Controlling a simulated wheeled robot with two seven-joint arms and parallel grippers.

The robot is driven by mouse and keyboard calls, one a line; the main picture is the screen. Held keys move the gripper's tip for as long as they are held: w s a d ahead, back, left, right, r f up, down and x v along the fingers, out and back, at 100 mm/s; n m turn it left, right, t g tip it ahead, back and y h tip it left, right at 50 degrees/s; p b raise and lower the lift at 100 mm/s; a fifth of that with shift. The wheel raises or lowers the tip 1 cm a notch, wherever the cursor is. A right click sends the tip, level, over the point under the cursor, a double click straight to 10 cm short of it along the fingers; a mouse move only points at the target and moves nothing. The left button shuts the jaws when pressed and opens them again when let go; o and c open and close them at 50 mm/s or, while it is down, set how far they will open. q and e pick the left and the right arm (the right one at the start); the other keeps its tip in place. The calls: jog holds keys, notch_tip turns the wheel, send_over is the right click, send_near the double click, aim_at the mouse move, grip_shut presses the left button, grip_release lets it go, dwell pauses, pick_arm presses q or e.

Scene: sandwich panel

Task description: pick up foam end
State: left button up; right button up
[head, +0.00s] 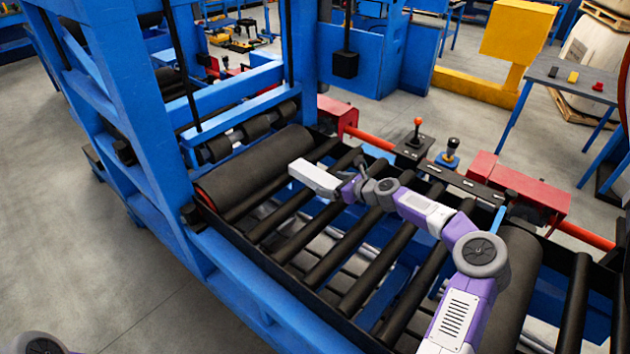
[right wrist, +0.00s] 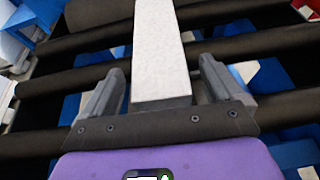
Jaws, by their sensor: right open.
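The foam end is a long white block (head: 312,176) above the dark rollers at the far end of the roller bed. My right gripper (head: 349,188) is at its near end, with the arm reaching in from the bottom right. In the right wrist view the white block (right wrist: 162,50) runs away from the palm between the two grey fingers (right wrist: 158,85). The jaws are open, with a visible gap on each side of the block. Whether the block touches the palm or the rollers cannot be told. My left gripper is not in view.
The roller bed (head: 335,250) lies under my right arm. A blue machine frame (head: 150,130) rises at the left, with a thick black roller (head: 255,172) beside it. A control panel with levers (head: 432,165) and red blocks (head: 515,190) line the far side.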

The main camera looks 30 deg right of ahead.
jog(key=shift+w+a+f, duration=0.15)
jog(key=shift+w, duration=0.25)
jog(key=shift+c, duration=0.2)
jog(key=c, duration=1)
